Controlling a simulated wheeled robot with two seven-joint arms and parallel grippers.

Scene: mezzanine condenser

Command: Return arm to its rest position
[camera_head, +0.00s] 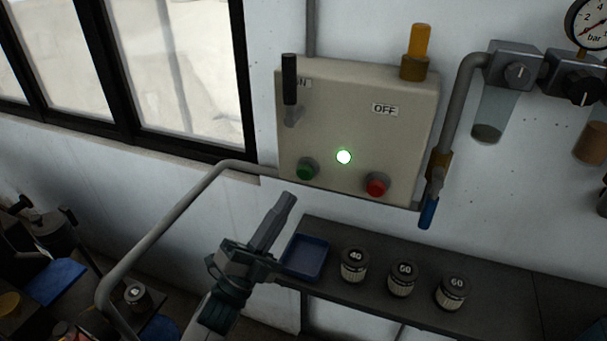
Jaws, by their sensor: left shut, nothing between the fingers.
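My left gripper (285,203) is shut and empty. Its arm comes in from the bottom, left of the middle, and the fingers point up and to the right. The fingertips are in front of the wall, just below the beige control box (358,125). They look apart from the box, though the depth is hard to tell. The box has a black lever (289,80) standing up beside the ON label, an OFF label, a lit green lamp (344,157), a green button (307,169) and a red button (376,185). My right gripper is not in view.
A dark shelf (500,300) holds a blue tray (305,257) and three numbered jars (402,279). A grey pipe (165,220) bends down at the left. A blue-handled valve (428,212) hangs right of the box. A window is at upper left, and a cluttered bench at lower left.

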